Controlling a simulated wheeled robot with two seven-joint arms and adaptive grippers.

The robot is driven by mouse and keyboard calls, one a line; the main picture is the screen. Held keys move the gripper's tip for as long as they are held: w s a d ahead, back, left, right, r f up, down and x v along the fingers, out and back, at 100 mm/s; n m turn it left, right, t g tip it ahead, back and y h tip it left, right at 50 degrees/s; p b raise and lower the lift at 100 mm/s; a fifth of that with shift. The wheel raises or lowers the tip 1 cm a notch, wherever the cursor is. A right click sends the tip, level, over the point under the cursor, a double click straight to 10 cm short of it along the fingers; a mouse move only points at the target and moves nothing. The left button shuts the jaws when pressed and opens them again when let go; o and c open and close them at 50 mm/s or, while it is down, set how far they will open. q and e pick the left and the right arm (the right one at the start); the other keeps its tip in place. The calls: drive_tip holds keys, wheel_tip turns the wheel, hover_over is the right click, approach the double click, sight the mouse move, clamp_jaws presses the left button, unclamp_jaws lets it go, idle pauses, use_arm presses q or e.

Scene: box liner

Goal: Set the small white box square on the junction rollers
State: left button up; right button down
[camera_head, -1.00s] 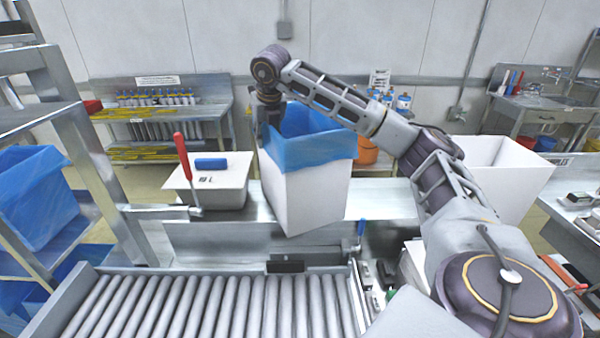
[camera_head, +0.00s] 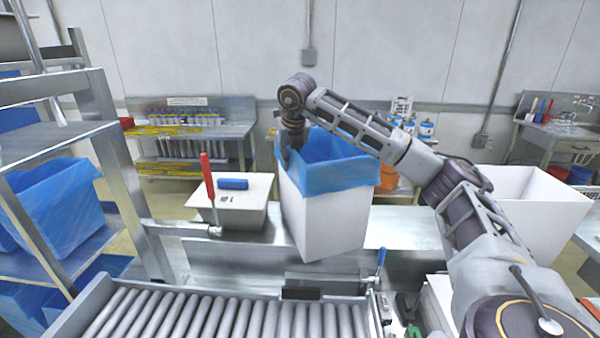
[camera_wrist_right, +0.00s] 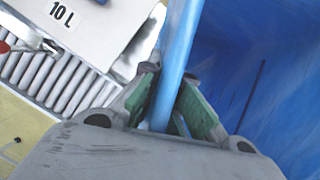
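The small white box (camera_head: 322,215) with a blue liner (camera_head: 345,160) folded over its rim is at the middle of the head view, above or on the metal bench; contact underneath is hard to tell. It looks slightly tilted. My right gripper (camera_head: 290,152) is at its left rim, pointing down. In the right wrist view the green-padded fingers (camera_wrist_right: 174,102) are shut on the liner-covered rim (camera_wrist_right: 172,60), with the blue inside of the box at right. Rollers (camera_head: 230,318) lie in front of the bench. My left gripper is not in view.
A grey-white tub (camera_head: 235,205) with a blue roll on its lid stands left of the box, beside a red-handled lever (camera_head: 208,180). A larger white bin (camera_head: 525,205) stands at right. A blue-handled clamp (camera_head: 380,260) is at the rollers' right end. A rack with blue-lined boxes (camera_head: 50,210) is at left.

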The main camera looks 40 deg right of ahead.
wheel_tip(320, 180, up, 9)
drive_tip(key=shift+f, duration=0.1)
drive_tip(key=shift+r, duration=0.9)
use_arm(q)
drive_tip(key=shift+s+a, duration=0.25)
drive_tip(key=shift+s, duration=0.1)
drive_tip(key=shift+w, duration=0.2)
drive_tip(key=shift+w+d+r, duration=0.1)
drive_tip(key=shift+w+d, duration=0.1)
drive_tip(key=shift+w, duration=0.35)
